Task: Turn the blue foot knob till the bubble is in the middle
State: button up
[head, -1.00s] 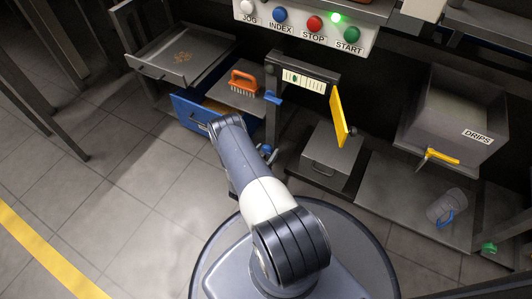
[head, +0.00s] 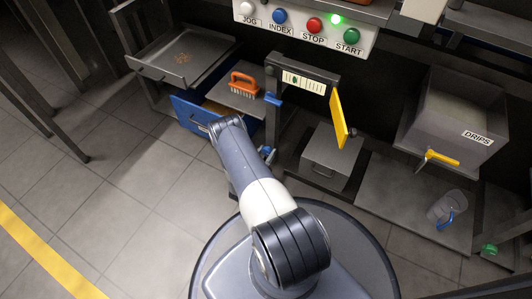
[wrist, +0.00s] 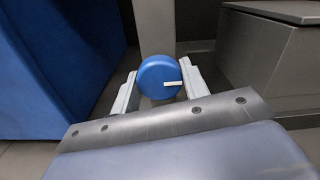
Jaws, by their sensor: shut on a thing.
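The blue foot knob (wrist: 158,72) is round, with a white mark pointing right, in the middle of the wrist view. My gripper (wrist: 160,80) is shut on it, one pale finger on each side. In the head view a bit of blue at the knob (head: 266,151) shows beside my arm, which hides most of my gripper. The level (head: 312,84) is a pale strip with dark lines on the dark frame. A small green spot, seemingly the bubble, lies left of its middle.
A blue drawer (head: 188,115) stands open left of my arm; its blue side (wrist: 55,70) fills the wrist view's left. A grey box (head: 329,160) is close on the right. A yellow panel (head: 339,115) sticks out above it. The floor at left is clear.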

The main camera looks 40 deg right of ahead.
jog(key=shift+n, duration=0.3)
jog(key=n, duration=0.4)
jog(key=shift+n, duration=0.3)
jog(key=n, duration=0.4)
jog(key=shift+n, duration=0.3)
jog(key=n, duration=0.9)
jog(key=shift+n, duration=0.6)
jog(key=o, duration=1)
jog(key=shift+a, duration=0.1)
